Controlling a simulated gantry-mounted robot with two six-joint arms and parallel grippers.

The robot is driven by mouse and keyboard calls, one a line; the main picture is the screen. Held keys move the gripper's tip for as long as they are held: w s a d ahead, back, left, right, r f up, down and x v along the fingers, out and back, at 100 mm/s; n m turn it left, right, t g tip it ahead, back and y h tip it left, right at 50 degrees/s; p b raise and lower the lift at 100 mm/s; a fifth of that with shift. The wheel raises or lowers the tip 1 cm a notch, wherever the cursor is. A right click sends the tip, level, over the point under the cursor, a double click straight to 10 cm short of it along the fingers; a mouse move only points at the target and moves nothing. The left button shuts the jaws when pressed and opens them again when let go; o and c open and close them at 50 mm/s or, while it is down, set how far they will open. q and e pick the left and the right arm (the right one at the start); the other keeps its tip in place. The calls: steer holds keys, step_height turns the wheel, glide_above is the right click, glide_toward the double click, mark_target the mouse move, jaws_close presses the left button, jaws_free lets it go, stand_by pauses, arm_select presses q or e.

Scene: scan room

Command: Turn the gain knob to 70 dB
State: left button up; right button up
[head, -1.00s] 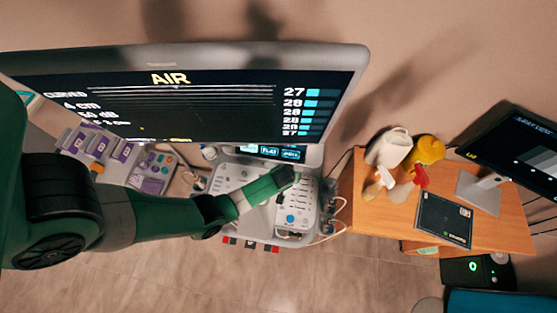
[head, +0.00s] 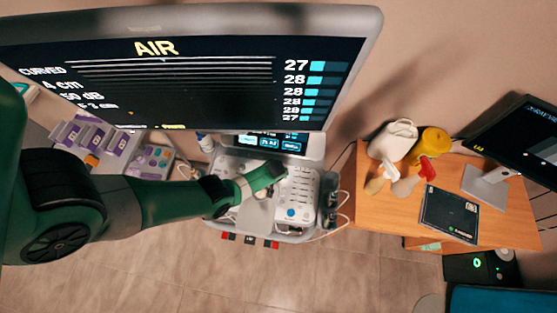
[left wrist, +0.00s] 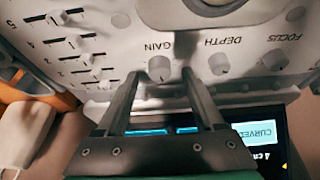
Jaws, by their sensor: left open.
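The gain knob (left wrist: 159,68) is a small grey knob above the printed word GAIN, upside down in the left wrist view. My left gripper (left wrist: 162,76) is open, with one finger on each side of the knob; I cannot tell whether they touch it. In the head view the left gripper (head: 275,174) is over the ultrasound console (head: 225,165) and hides the knob. The large monitor (head: 200,85) shows AIR, CURVED, a depth in cm and a dB value whose first digit is unclear. My right gripper is not in view.
The depth knob (left wrist: 219,64) and focus knob (left wrist: 277,60) are right of the gain knob. Several sliders (left wrist: 72,42) are to its left. A small touch screen (left wrist: 260,140) borders the panel. A wooden desk (head: 490,225) stands at the right in the head view.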

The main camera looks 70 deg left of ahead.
arm_select(q)
steer(key=shift+w+a+f, duration=0.15)
steer(key=shift+a+f, duration=0.05)
steer(key=shift+f, duration=0.35)
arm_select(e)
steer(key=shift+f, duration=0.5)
arm_select(q)
jaws_close()
